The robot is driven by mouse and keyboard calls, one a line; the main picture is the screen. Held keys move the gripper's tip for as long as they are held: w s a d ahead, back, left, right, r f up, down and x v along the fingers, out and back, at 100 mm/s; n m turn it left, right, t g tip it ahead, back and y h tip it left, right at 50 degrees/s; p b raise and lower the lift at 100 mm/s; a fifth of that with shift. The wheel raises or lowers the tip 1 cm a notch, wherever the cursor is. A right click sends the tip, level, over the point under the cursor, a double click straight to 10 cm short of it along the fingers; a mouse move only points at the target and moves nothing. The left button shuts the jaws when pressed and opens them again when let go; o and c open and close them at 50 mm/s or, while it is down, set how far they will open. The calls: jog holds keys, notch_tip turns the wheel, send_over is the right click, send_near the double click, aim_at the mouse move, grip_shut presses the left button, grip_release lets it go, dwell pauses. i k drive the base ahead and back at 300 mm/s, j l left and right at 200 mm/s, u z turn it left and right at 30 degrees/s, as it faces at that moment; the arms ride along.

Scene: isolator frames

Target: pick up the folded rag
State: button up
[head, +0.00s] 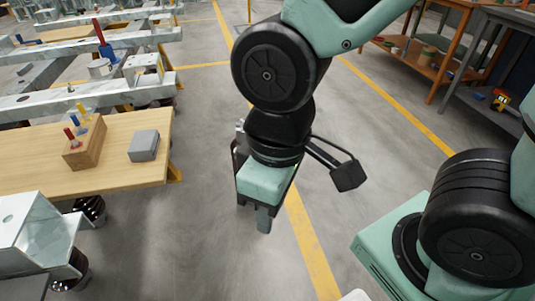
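A small grey slab with soft edges, which looks like the folded rag (143,146), lies flat on a wooden board (125,175), near its right end. My gripper (263,218) hangs pointing down over the floor, to the right of the board and apart from the rag. Only one fingertip shows clearly below the green gripper body, so its opening is hidden. Nothing is seen in its grasp.
A wooden block (85,143) with red-, yellow- and blue-handled tools stands left of the rag. Metal isolator frames (90,95) fill the left side. Benches with shelves (425,60) stand at the back right. The floor (215,235) around my gripper is clear.

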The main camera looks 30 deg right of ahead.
aim_at(144, 145)
jog(key=u, duration=0.75)
jog(key=i+l+u, duration=0.15)
jog(key=l+u, duration=0.55)
jog(key=i+l+u, duration=0.1)
jog(key=l+u, duration=0.25)
jog(key=l, duration=0.15)
